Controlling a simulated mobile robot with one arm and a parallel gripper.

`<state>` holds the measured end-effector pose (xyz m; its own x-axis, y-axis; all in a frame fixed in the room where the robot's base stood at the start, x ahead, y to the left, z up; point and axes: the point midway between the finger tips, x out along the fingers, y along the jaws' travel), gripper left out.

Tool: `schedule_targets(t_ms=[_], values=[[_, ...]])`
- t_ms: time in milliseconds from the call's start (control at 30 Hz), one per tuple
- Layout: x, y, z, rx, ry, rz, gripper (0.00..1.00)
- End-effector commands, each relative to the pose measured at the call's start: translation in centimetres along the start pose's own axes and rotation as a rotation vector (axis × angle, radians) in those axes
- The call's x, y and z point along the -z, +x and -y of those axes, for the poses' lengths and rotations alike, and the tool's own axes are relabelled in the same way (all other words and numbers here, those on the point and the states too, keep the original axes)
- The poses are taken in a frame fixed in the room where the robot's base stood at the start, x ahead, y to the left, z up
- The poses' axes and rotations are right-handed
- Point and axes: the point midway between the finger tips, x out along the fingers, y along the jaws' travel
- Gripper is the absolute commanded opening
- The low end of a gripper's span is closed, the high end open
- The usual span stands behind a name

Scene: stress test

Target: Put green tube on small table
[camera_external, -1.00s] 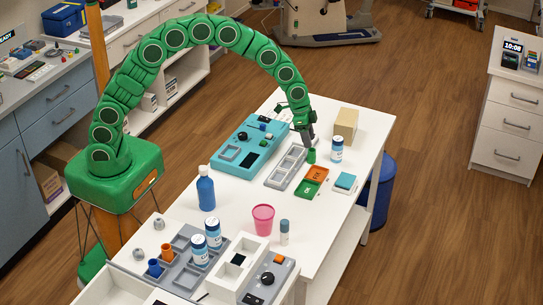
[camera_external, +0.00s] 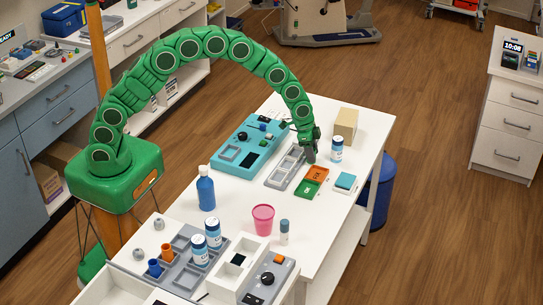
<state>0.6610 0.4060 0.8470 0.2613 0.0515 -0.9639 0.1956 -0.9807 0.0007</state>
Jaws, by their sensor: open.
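My green arm reaches over the white table (camera_external: 240,217). My gripper (camera_external: 310,157) points down at the far end of that table, just above the green-and-orange tray. It is open. The small green tube stood at this spot a second ago. Now the fingers cover it, and I cannot tell whether they are around it or touching it. I cannot tell for certain which surface is the small table.
Close to the gripper are a grey compartment tray (camera_external: 286,167), the green-and-orange tray (camera_external: 307,188), a blue-and-white bottle (camera_external: 337,149), a tan box (camera_external: 346,122) and a teal block (camera_external: 345,182). A blue bottle (camera_external: 206,188) and pink cup (camera_external: 263,218) stand nearer. Bare tabletop lies between.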

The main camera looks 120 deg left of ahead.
Motion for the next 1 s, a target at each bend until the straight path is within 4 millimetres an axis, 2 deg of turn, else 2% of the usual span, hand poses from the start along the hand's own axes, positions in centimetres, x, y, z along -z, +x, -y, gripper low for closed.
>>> schedule_targets(t_ms=[133,400,633,667,700,1000], values=[[0.01,1.24,-0.02,0.0,0.001,0.001,0.42],[0.07,1.4,-0.01,0.001,0.001,-0.001,0.42],[0.06,1.4,-0.01,0.001,0.001,-0.001,0.07],[0.06,1.4,-0.01,0.001,0.001,-0.001,0.07],[0.06,1.4,-0.01,0.001,0.001,-0.001,0.02],[0.18,1.06,0.0,0.001,0.001,-0.002,0.02]])
